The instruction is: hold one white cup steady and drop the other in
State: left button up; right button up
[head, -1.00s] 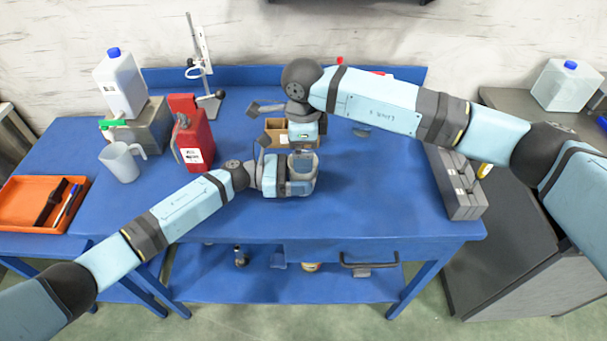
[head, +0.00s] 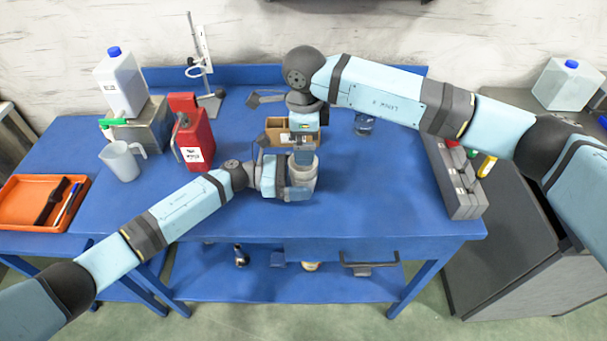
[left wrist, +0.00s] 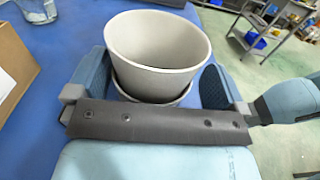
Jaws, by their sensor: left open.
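Two pale grey-white cups show in the left wrist view. The upper cup (left wrist: 158,45) sits inside the lower cup (left wrist: 158,97), whose rim shows around it below. Both stand between the fingers of my left gripper (left wrist: 152,82), which is open around them. In the head view my left gripper (head: 302,180) is at the middle of the blue table, with a cup (head: 308,170) partly hidden by it and by my right arm. My right gripper (head: 304,153) points down just above the cups; its fingers are too small and covered to tell their state.
A cardboard box (head: 271,131) stands just behind the grippers. A glass (head: 363,124) is behind right. A red canister (head: 192,136), a white jug (head: 122,161) and an orange tray (head: 25,200) are left. A grey case (head: 454,180) lies at the right edge. The table's front middle is clear.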

pick_arm(q)
jog(key=a, duration=1.1)
jog(key=shift+a, duration=0.3)
jog(key=shift+s, duration=0.1)
